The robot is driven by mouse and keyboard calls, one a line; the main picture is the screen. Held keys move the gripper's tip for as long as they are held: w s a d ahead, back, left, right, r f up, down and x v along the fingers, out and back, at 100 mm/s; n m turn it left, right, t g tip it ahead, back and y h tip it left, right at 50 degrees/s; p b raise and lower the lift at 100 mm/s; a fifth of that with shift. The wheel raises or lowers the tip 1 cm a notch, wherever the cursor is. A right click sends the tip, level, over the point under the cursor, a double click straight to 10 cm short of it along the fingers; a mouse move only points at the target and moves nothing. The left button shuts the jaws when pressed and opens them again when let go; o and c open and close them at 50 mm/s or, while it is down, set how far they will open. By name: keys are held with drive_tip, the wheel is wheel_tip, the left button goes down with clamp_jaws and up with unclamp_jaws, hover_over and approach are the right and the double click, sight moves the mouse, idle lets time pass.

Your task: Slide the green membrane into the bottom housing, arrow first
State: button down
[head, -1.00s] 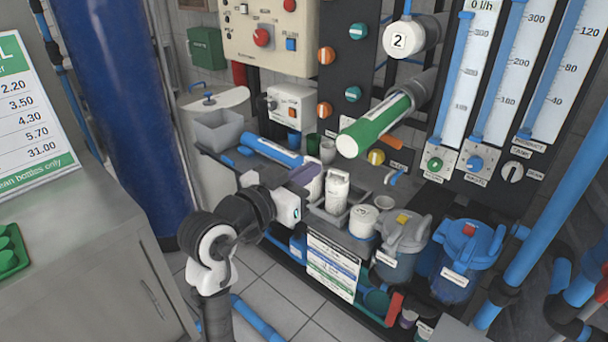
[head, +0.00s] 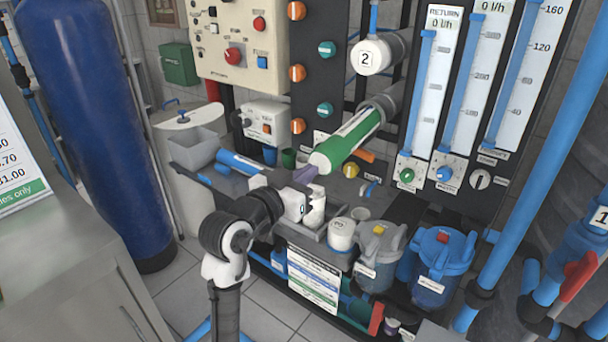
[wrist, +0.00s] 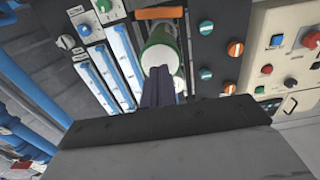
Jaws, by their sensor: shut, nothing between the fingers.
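The green membrane (head: 341,145), with a white label band, sits partly inside the bottom housing (head: 385,103); a long part sticks out toward me and slants downward. I cannot make out an arrow on it. My gripper (head: 306,174), with purple fingers, is at the membrane's pale outer end. The fingers are shut with nothing between them. In the wrist view, my shut gripper (wrist: 159,86) overlaps the lower edge of the round end of the green membrane (wrist: 159,55). I cannot tell whether they touch.
A housing with a white cap marked 2 (head: 368,57) is above. A blue membrane (head: 240,163) lies on the bench at left. A white tub (head: 342,233) and lidded filter bowls (head: 444,262) stand below. Flow meters (head: 421,90) are at right.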

drive_tip(key=shift+p+x, duration=0.45)
drive_tip(key=shift+x, duration=3.6)
drive_tip(key=shift+p+x, duration=0.45)
drive_tip(key=shift+x, duration=6.35)
drive_tip(key=shift+b+v, duration=0.7)
drive_tip(key=shift+v, duration=3.35)
